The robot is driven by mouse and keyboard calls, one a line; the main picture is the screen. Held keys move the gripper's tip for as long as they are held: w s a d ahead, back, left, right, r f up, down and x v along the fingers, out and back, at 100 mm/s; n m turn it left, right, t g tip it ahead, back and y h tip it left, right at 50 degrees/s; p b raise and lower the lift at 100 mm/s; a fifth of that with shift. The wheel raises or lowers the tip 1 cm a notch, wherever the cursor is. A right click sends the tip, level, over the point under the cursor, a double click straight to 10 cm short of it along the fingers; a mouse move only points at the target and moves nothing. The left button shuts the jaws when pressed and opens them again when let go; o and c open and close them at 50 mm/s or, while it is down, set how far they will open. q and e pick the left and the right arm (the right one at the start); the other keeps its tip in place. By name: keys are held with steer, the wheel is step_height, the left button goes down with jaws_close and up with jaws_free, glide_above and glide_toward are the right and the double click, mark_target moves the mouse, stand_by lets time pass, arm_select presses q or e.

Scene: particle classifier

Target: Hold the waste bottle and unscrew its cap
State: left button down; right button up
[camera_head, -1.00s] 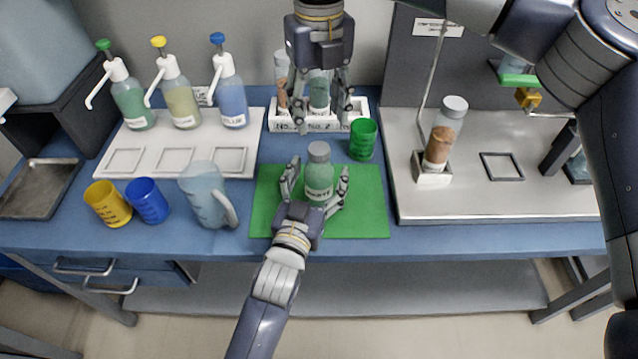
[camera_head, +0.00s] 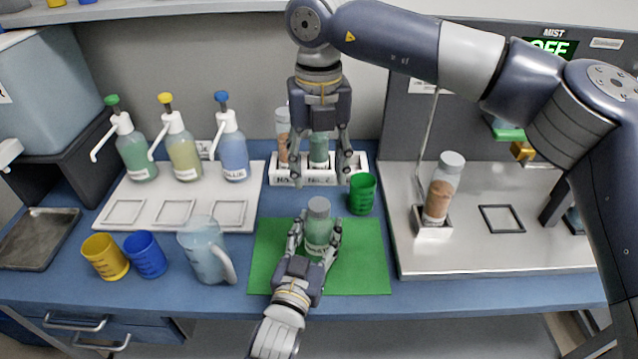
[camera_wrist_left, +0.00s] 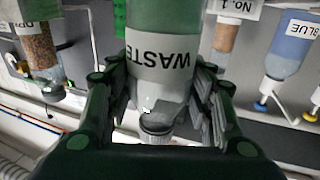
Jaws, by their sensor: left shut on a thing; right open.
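The waste bottle (camera_head: 318,229) stands upright on the green mat (camera_head: 362,262), with green contents and a grey cap (camera_head: 319,206) on its top. My left gripper (camera_head: 314,240) is shut on the bottle's body from the front. In the left wrist view the bottle (camera_wrist_left: 165,55) appears upside down, its WASTE label between my fingers and its cap (camera_wrist_left: 158,130) clear of them. My right gripper (camera_head: 322,165) is open and points down, behind and above the bottle. It is apart from the cap, in front of the white rack.
The white rack (camera_head: 360,165) with small bottles stands behind. A green cup (camera_head: 362,194) stands right of the waste bottle. A clear jug (camera_head: 203,252), blue cup (camera_head: 145,255) and yellow cup (camera_head: 105,257) stand left. A brown-filled bottle (camera_head: 439,195) stands on the right plate.

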mark_target(319, 204)
steer(key=m, duration=0.3)
steer(key=shift+m, duration=0.3)
steer(key=m, duration=0.5)
steer(key=shift+m, duration=0.3)
steer(key=m, duration=1)
arm_select(q)
steer(key=shift+f, duration=0.1)
arm_select(e)
steer(key=shift+f, duration=4)
steer(key=c, duration=1.1)
